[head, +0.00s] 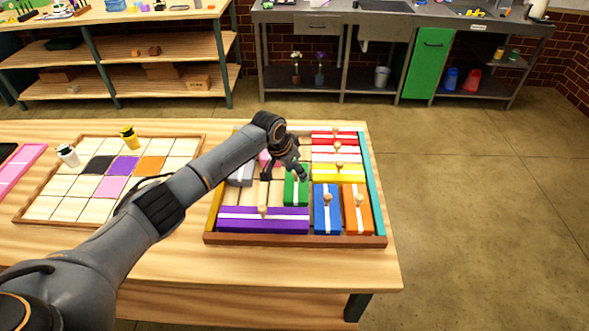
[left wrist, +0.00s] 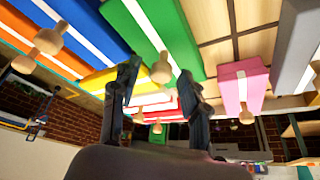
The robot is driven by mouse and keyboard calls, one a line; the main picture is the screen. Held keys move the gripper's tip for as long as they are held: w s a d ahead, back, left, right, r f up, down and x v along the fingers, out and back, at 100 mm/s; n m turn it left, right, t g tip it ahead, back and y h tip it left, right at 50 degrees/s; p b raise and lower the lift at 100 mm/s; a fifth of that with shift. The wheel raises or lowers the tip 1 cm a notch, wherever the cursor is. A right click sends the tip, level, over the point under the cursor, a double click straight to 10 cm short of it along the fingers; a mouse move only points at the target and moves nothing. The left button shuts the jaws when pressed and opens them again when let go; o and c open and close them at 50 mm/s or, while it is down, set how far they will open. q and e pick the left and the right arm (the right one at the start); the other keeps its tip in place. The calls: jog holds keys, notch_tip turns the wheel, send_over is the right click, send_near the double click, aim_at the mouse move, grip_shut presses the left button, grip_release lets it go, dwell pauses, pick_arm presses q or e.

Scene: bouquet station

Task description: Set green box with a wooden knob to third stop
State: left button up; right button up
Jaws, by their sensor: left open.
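The green box (head: 290,198) with a white stripe stands in the middle of a framed sliding tray (head: 285,240), partly hidden by my left gripper (head: 285,177). In the left wrist view the green box (left wrist: 205,28) shows its wooden knob (left wrist: 161,70) between the two open fingers (left wrist: 159,72). I cannot tell whether the fingers touch the knob. The purple box (head: 240,224) lies in front and to the left of the green box, and the blue box (head: 321,205) beside it on the right. My right gripper is not in view.
Yellow (head: 345,176), orange (head: 361,205), red (head: 325,135) and grey (head: 240,175) boxes also fill the tray. Bare wooden floor shows left of the green box. A gridded board (head: 70,208) with two small bottles lies further left.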

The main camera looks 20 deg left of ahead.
pick_arm(q)
jog(key=shift+s+a+r, duration=0.1)
jog(key=shift+r, duration=0.3)
jog(key=v, duration=1.1)
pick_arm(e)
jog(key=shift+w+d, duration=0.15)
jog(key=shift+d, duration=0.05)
pick_arm(q)
jog(key=shift+s+r, duration=0.1)
